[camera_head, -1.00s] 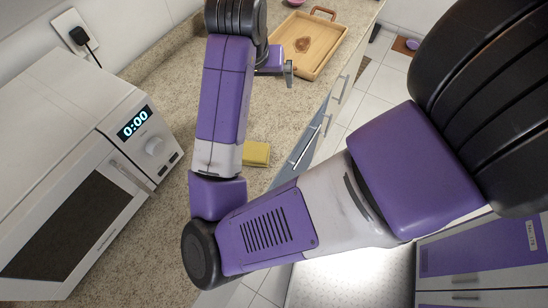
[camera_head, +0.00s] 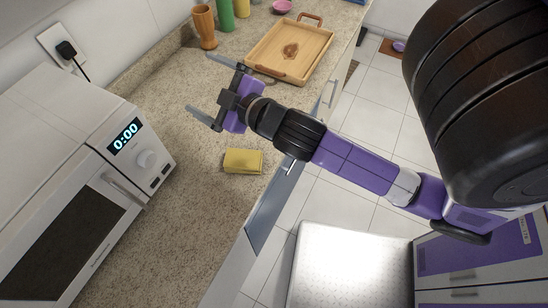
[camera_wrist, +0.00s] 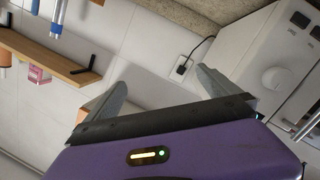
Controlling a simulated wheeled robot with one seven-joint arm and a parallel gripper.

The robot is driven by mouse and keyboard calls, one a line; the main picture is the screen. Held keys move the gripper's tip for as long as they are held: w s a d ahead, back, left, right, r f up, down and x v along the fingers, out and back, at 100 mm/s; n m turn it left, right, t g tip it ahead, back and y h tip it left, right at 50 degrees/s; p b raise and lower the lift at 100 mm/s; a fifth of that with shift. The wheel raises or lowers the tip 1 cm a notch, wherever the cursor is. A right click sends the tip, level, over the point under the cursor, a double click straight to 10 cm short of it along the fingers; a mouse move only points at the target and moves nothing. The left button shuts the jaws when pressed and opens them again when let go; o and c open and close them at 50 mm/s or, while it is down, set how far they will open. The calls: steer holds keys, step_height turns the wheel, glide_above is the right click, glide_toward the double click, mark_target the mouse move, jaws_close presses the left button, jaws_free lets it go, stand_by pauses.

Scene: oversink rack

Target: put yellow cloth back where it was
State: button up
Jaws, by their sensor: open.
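The yellow cloth (camera_head: 243,161) lies folded flat on the speckled countertop in the head view, near the counter's front edge and to the right of the microwave. My gripper (camera_head: 208,84) is above the counter beyond the cloth, up and left of it in the picture. Its two grey fingers are spread wide with nothing between them. In the wrist view the open fingers (camera_wrist: 160,92) point toward the white wall, and the cloth is not visible there.
A white microwave (camera_head: 85,190) stands on the left. A wooden tray (camera_head: 291,48) lies at the back, beside a wooden cup (camera_head: 204,27) and a green container (camera_head: 225,14). A wooden wall shelf (camera_wrist: 45,55) shows in the wrist view. The counter around the cloth is mostly clear.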

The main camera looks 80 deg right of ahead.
steer(key=s+a+f+m+y, duration=0.1)
steer(key=s+a+f+y, duration=0.2)
steer(key=s+a, duration=0.6)
steer(key=s+a+f+m+y, duration=0.1)
steer(key=s+a+f+y, duration=0.2)
steer(key=s+a, duration=0.7)
steer(key=a+y, duration=0.1)
steer(key=a, duration=0.2)
steer(key=shift+s+a+y, duration=0.15)
steer(key=shift+s+y, duration=0.1)
steer(key=shift+y, duration=0.05)
steer(key=shift+f, duration=0.15)
step_height(320, 180, down, 3)
steer(key=b, duration=0.3)
steer(key=shift+f, duration=0.15)
